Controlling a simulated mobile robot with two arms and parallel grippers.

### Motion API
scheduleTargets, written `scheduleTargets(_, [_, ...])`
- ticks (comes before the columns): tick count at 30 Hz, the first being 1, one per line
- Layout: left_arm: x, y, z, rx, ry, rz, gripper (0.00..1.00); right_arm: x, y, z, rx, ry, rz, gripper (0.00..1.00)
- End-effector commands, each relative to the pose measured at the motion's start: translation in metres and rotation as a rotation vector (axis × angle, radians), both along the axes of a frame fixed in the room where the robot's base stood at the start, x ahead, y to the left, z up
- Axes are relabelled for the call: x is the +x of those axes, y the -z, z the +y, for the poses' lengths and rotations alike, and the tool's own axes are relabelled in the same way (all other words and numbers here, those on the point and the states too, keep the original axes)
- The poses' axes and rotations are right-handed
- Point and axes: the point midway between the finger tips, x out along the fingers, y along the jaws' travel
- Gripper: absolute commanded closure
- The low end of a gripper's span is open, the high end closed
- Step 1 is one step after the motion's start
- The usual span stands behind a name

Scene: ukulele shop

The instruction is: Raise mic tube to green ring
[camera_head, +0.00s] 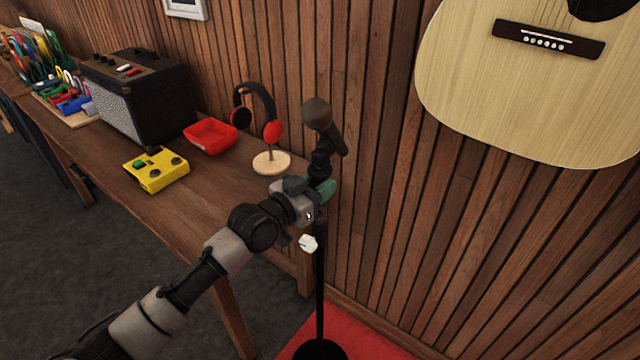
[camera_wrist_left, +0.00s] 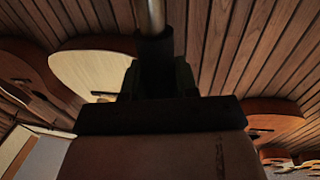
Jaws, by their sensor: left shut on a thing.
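A black microphone stand stands upright in front of the slatted wall, with a dark microphone (camera_head: 318,114) tilted in its clip at the top. The dark lower pole (camera_head: 320,280) runs down to a round black base (camera_head: 319,350). My left gripper (camera_head: 322,188) is shut around the mic tube just below the clip. In the left wrist view a silver length of the tube (camera_wrist_left: 152,14) runs into a black part held between the dark fingers (camera_wrist_left: 158,80). A green patch shows at the fingertips in the head view; I cannot tell whether it is the green ring or a finger.
A wooden table (camera_head: 215,190) at left holds a headphone stand (camera_head: 271,162), a red tray (camera_head: 210,136), a yellow pedal (camera_head: 156,170) and an amplifier (camera_head: 140,95). A white knob (camera_head: 308,243) sits below the gripper. A guitar (camera_head: 520,80) hangs at right.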

Motion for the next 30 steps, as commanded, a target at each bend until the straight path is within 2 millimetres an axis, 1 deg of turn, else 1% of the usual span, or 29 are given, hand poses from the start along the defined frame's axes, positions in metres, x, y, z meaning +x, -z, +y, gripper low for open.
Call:
scheduleTargets(5, [0.000, -0.003, 0.000, -0.001, 0.000, 0.001, 1.00, 0.000, -0.002, -0.002, -0.002, -0.001, 0.000, 0.31])
scheduleTargets(8, [0.000, -0.013, 0.000, 0.000, 0.000, 0.000, 1.00, 0.000, -0.010, -0.002, -0.002, -0.001, 0.000, 0.31])
scheduleTargets(11, [0.000, -0.032, 0.000, -0.001, 0.000, 0.000, 1.00, 0.000, -0.023, -0.002, -0.002, -0.001, 0.001, 0.31])
scheduleTargets(14, [0.000, -0.059, 0.000, -0.002, 0.000, -0.002, 1.00, 0.000, -0.042, -0.002, -0.002, -0.001, 0.001, 0.31])
scheduleTargets(18, [0.000, -0.102, 0.000, -0.003, 0.000, -0.001, 1.00, 0.000, -0.071, -0.002, -0.002, -0.001, 0.001, 0.31])
scheduleTargets(24, [0.001, -0.163, 0.000, -0.004, -0.001, -0.004, 1.00, 0.000, -0.109, -0.002, -0.002, -0.001, 0.001, 0.31])
scheduleTargets(27, [0.000, -0.188, 0.000, -0.004, 0.000, -0.004, 1.00, 0.000, -0.125, -0.002, -0.002, 0.000, 0.001, 0.31])
scheduleTargets(30, [0.000, -0.209, 0.000, -0.005, 0.000, -0.004, 1.00, 0.000, -0.137, -0.002, -0.002, 0.000, 0.001, 0.31])
